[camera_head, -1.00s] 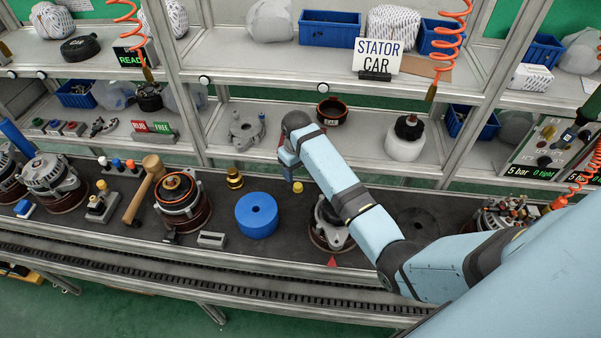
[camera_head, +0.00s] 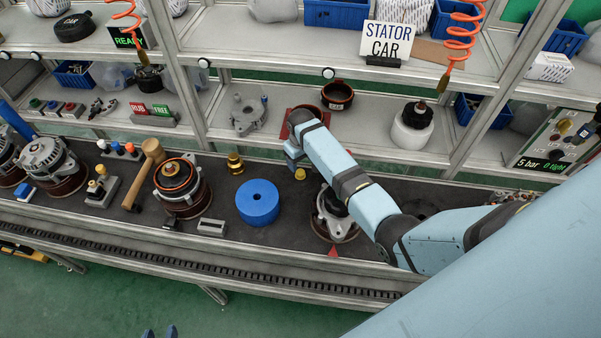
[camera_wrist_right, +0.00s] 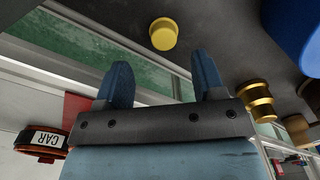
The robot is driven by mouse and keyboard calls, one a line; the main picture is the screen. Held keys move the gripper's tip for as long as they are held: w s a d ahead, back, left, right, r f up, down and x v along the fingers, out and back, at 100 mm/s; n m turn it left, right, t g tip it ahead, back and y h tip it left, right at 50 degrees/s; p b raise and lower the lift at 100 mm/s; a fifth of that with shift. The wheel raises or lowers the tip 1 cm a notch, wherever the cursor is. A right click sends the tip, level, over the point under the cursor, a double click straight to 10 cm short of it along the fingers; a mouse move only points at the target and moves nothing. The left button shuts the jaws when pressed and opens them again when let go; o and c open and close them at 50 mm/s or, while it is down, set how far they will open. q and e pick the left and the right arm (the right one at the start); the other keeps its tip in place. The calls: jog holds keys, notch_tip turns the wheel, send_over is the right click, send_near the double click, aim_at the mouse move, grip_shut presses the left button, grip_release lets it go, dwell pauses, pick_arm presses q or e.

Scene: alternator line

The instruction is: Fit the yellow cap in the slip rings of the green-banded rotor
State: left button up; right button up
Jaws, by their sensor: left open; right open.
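The yellow cap (camera_head: 300,174) stands on the dark bench mat, just below my right gripper's wrist in the head view. In the right wrist view the yellow cap (camera_wrist_right: 164,34) lies beyond the fingertips, roughly between their lines. My right gripper (camera_wrist_right: 161,64) is open and empty, apart from the cap; its fingers are mostly hidden in the head view. A grey housing (camera_head: 333,224) stands partly behind my right arm. I cannot make out a green-banded rotor.
A brass stepped part (camera_head: 235,163) and a blue cylinder (camera_head: 257,203) stand left of the cap. A copper-topped unit (camera_head: 181,186) and a mallet (camera_head: 145,170) are further left. Shelf posts and the shelf edge rise behind. A conveyor rail (camera_head: 200,267) runs along the front.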

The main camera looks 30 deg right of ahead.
aim_at(301, 172)
jog(key=f, duration=0.5)
jog(key=shift+s+a+p, duration=0.2)
jog(key=shift+p, duration=0.1)
jog(key=c, duration=1)
